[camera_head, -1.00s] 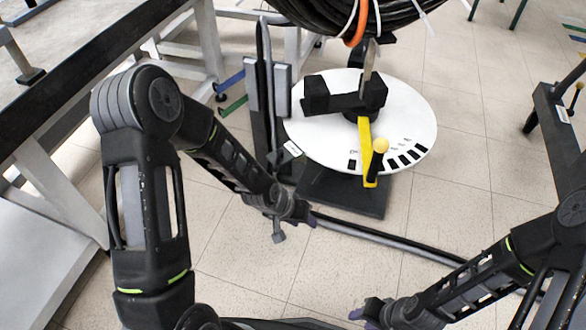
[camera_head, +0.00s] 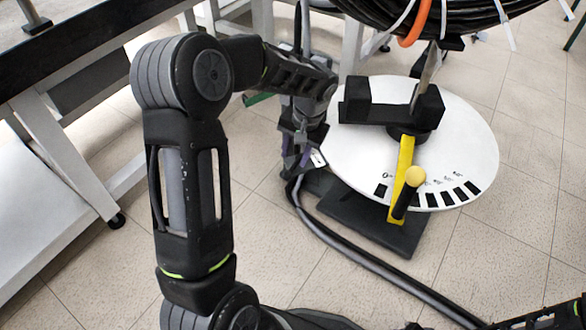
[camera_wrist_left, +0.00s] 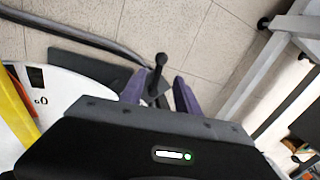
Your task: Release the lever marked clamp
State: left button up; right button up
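In the left wrist view a short black lever with a rounded knob (camera_wrist_left: 159,61) stands between the two purple fingertips of my left gripper (camera_wrist_left: 160,90). The fingers are apart, and a gap shows between lever and right finger; whether the left finger touches it I cannot tell. In the head view my left gripper (camera_head: 298,160) points down beside the left edge of the white dial, and it hides the lever there. A small white label (camera_head: 318,158) shows just right of the fingers; its text is too small to read. My right gripper is out of frame.
The white round dial (camera_head: 470,130) carries black marks, a yellow arm (camera_head: 402,165) with a yellow-knobbed black handle (camera_head: 407,196), and a black block. A black cable (camera_head: 380,264) runs along the floor. A big cable coil (camera_head: 480,14) hangs above. A bench frame stands left.

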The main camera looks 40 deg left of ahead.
aim_at(290, 171)
pick_arm(q)
jog(key=shift+f, duration=0.1)
jog(key=f+b, duration=0.1)
jog(key=f, duration=0.1)
jog(key=a+f+b, duration=0.1)
jog(key=f, duration=0.4)
jog(key=shift+s+a+f+b, duration=0.2)
jog(key=shift+f+b, duration=0.1)
jog(key=shift+b, duration=0.1)
jog(key=shift+c, duration=0.6)
grip_shut()
jog(key=shift+w, duration=0.1)
dwell(0.4)
